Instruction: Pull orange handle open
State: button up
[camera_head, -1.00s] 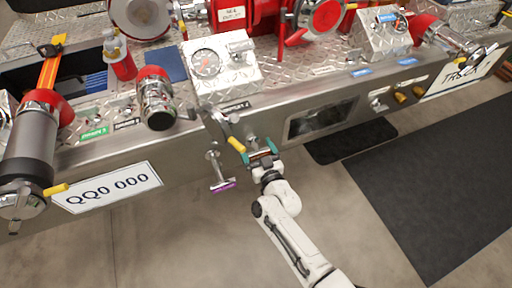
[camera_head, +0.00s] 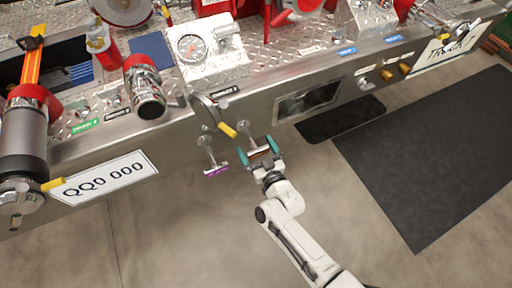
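The orange handle (camera_head: 259,153) is a short T-bar with a dull orange label, on a metal rod (camera_head: 246,133) that comes out of the truck's bumper panel. It stands out from the panel with its rod in view. My gripper (camera_head: 258,153), with teal fingertips, has one finger at each end of the bar and appears shut on it. The fingers partly cover the bar's ends.
A purple-labelled T-handle (camera_head: 216,170) stands out from the panel just left of my gripper. A dark mat (camera_head: 430,150) lies on the right. The floor below is clear.

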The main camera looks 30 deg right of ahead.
jog(key=s, duration=1.1)
jog(key=shift+p, duration=0.3)
jog(key=shift+w, duration=0.1)
jog(key=s+d+r+g+p, duration=0.3)
jog(key=s+r+g, duration=0.3)
jog(key=s+g, duration=0.2)
jog(key=s+d+r+g+p, duration=0.3)
jog(key=s+r+g, duration=0.3)
jog(key=s+g, duration=0.3)
jog(key=s+d, duration=0.1)
jog(key=s, duration=0.3)
jog(key=shift+d, duration=0.4)
jog(key=shift+r, duration=0.1)
dwell(1.3)
